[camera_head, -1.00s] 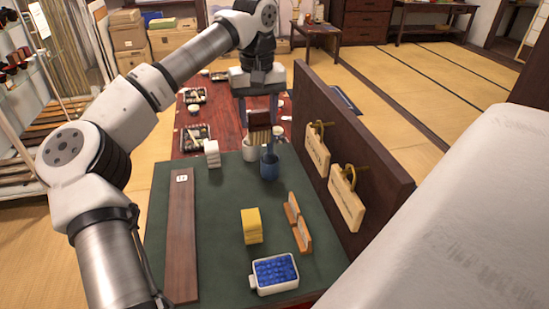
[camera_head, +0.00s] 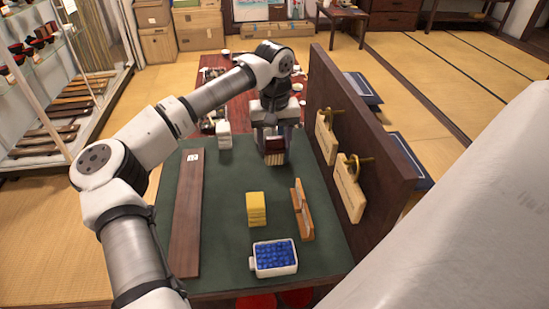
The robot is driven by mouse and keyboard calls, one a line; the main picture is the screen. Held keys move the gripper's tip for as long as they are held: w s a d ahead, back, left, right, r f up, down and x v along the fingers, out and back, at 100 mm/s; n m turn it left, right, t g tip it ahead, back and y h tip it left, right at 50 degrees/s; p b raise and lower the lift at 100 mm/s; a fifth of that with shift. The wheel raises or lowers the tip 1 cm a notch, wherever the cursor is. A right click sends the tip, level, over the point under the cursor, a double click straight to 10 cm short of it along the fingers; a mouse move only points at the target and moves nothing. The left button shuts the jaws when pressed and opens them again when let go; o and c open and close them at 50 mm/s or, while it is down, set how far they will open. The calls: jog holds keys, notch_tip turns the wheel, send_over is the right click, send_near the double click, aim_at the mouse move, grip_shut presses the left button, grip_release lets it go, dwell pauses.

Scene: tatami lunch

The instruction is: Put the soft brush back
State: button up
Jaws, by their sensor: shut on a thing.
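My gripper (camera_head: 273,149) points down over the far part of the green mat. It is shut on the soft brush, a wide brush with a dark reddish-brown body and pale tan bristles (camera_head: 274,159) that hang downward. I cannot tell whether the bristles touch the mat. The gripper and arm cover whatever stands right behind them. A wooden rest (camera_head: 301,208) with upright pieces stands on the mat nearer to me, to the right, and looks empty.
The green mat (camera_head: 228,212) holds a yellow block stack (camera_head: 256,209), a blue-filled white tray (camera_head: 274,258), a long brown board (camera_head: 187,215) and a white stack (camera_head: 224,136). A dark upright panel (camera_head: 360,125) with hanging wooden tags bounds the right side.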

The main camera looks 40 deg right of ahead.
aim_at(274, 161)
jog(key=shift+f+p, duration=0.4)
jog(key=shift+f, duration=3.15)
jog(key=shift+f, duration=0.15)
jog(key=o, duration=0.9)
notch_tip(274, 161, up, 12)
jog(key=shift+r+b, duration=0.2)
jog(key=shift+b, duration=0.5)
